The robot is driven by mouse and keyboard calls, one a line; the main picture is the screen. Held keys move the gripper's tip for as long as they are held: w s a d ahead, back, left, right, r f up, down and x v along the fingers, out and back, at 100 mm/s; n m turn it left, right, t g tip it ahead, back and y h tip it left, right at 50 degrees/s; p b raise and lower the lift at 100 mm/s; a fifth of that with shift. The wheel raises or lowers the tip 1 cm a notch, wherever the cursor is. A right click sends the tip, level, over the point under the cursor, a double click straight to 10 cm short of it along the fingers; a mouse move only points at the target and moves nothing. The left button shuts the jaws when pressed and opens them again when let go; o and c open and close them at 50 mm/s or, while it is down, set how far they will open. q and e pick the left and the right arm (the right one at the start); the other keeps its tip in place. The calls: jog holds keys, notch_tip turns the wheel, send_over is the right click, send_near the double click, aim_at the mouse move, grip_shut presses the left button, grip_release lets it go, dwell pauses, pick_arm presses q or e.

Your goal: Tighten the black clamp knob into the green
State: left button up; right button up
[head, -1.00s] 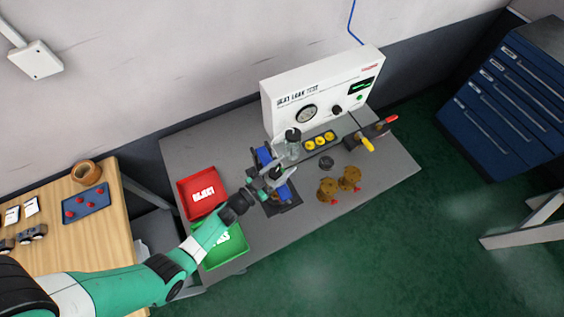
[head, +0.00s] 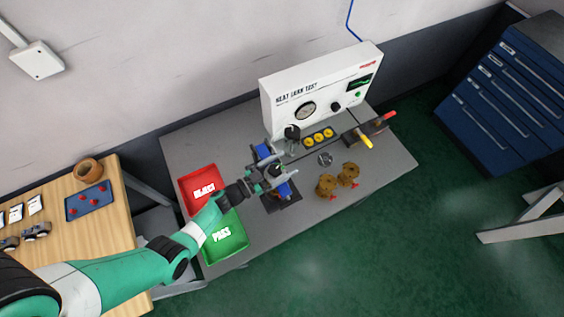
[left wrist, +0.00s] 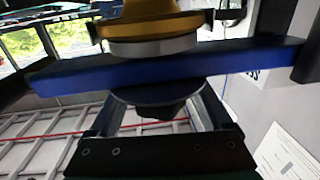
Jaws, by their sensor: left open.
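My left gripper (head: 268,178) is at the blue clamp fixture (head: 284,190) on the grey bench, and its wrist covers part of the fixture. In the left wrist view, the blue clamp bar (left wrist: 170,70) crosses the picture, with a brass body and grey ring (left wrist: 150,47) above it. The black clamp knob (left wrist: 165,110) shows below the bar, between the two open fingers (left wrist: 160,118). I cannot tell whether the fingers touch it. The test panel (head: 318,93) carries a round dial (head: 305,111) and a small green-lit display (head: 361,86). My right gripper is out of view.
A red reject tray (head: 187,191) and a green pass tray (head: 239,246) lie left of the fixture, under or near my forearm. Brass valves (head: 326,186) stand to its right. Yellow-topped parts (head: 319,138) sit near the panel. The bench's front right is clear.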

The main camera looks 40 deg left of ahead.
pick_arm(q)
jog(key=shift+s+a, duration=0.15)
jog(key=shift+s, duration=0.25)
jog(key=s+a+p, duration=0.2)
jog(key=s, duration=0.8)
jog(key=shift+s, duration=0.3)
